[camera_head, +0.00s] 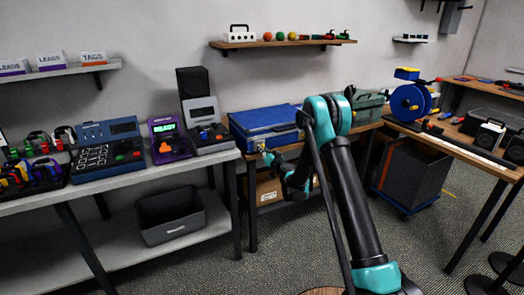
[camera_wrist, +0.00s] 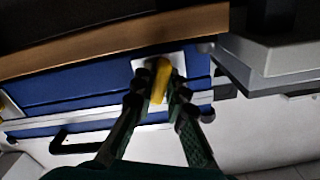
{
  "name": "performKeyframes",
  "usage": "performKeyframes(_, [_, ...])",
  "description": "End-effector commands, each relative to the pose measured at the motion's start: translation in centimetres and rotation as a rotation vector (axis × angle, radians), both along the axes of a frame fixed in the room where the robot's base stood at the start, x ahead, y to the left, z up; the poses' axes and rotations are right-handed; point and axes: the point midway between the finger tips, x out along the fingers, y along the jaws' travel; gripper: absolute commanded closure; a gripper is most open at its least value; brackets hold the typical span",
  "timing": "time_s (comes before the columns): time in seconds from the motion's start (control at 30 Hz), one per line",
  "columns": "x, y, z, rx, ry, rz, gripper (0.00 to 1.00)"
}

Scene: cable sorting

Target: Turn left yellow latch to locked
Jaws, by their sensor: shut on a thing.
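The blue case (camera_head: 265,120) lies on the wooden table left of my arm in the head view. Its front face (camera_wrist: 85,88) fills the left and middle of the wrist view. The yellow latch (camera_wrist: 161,78) sits on a pale plate on that face, its long side nearly vertical with a slight tilt. My gripper (camera_wrist: 157,92) is shut on the latch, one finger on each side. In the head view my gripper (camera_head: 267,155) is at the front left of the case and hides most of the latch. The latch's locked mark is not visible.
The wooden table edge (camera_wrist: 110,40) runs close to my fingers. A dark case handle (camera_wrist: 75,145) is left of them. A grey bench (camera_wrist: 270,60) stands close at right. A cardboard box (camera_head: 268,190) is below the table in the head view.

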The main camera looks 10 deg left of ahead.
Motion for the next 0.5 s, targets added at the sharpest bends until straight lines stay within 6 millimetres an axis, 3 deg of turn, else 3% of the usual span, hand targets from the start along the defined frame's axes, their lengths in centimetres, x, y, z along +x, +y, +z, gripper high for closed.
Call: performKeyframes(0.5, [-0.04, -0.06, -0.02, 0.266, 0.18, 0.0, 1.0])
